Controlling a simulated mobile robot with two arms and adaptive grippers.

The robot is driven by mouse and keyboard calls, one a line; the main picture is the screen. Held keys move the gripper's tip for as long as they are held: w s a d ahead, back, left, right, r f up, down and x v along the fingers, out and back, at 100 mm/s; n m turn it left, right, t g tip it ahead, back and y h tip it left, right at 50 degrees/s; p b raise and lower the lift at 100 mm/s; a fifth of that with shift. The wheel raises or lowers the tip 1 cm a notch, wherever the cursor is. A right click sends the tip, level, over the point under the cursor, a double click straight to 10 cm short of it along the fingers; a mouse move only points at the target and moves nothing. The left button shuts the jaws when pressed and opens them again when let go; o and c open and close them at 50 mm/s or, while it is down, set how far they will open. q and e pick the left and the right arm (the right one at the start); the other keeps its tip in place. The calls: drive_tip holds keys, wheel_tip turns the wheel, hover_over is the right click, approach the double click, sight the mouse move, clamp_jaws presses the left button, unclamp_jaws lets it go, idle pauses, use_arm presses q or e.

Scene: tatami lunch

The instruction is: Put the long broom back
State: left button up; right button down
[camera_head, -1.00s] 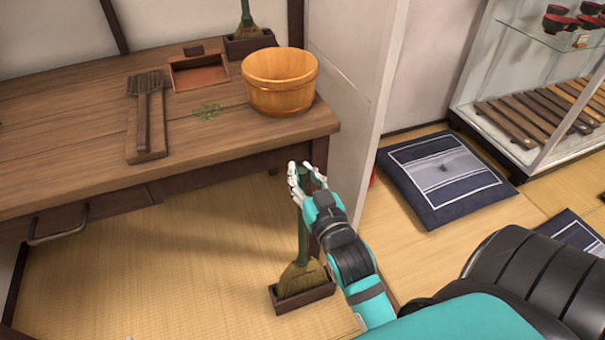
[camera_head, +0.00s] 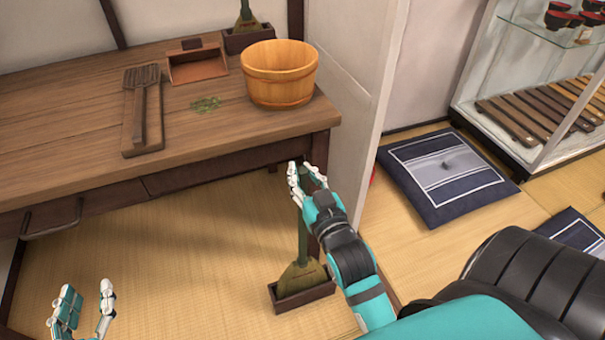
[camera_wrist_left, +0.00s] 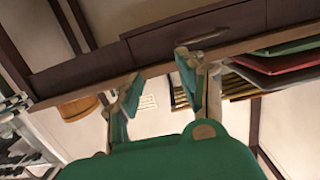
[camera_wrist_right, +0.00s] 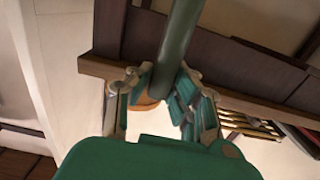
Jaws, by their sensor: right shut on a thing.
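The long broom (camera_head: 300,275) stands upright with its bristles in a small dark wooden holder (camera_head: 304,291) on the tatami floor, in front of the table. Its green handle (camera_wrist_right: 178,45) runs between the fingers of my right gripper (camera_head: 307,176). That gripper is shut on the handle; it also shows in the right wrist view (camera_wrist_right: 160,100). My left gripper (camera_head: 82,312) is low at the left in the head view, with its fingers apart and nothing between them. In the left wrist view its fingers (camera_wrist_left: 160,80) also stand apart and empty.
The wooden table (camera_head: 60,110) carries a round tub (camera_head: 280,80), a slatted utensil (camera_head: 141,100), a dustpan (camera_head: 197,65), green scraps (camera_head: 205,103) and a short broom in a holder (camera_head: 248,38). A cushion (camera_head: 435,185) and glass display case (camera_head: 550,90) are at the right.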

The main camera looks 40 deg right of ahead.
sight(304, 189)
drive_tip(key=shift+f, duration=0.15)
wheel_tip(304, 189, down, 2)
drive_tip(key=shift+b, duration=0.7)
drive_tip(key=shift+f+b, duration=0.3)
drive_tip(key=shift+f, duration=0.3)
use_arm(q)
wheel_tip(304, 189, up, 11)
drive_tip(key=s+d+t+h, duration=0.1)
drive_tip(key=t+h, duration=0.1)
drive_tip(key=t, duration=0.5)
drive_tip(key=shift+s+h+b, duration=0.25)
drive_tip(key=shift+h+b, duration=0.05)
use_arm(e)
drive_tip(key=shift+f, duration=0.7)
use_arm(q)
drive_tip(key=shift+d, duration=0.1)
use_arm(e)
drive_tip(key=c, duration=1.2)
unclamp_jaws()
drive_tip(key=shift+o, duration=0.2)
wheel_tip(304, 189, up, 10)
drive_tip(key=shift+a, duration=0.1)
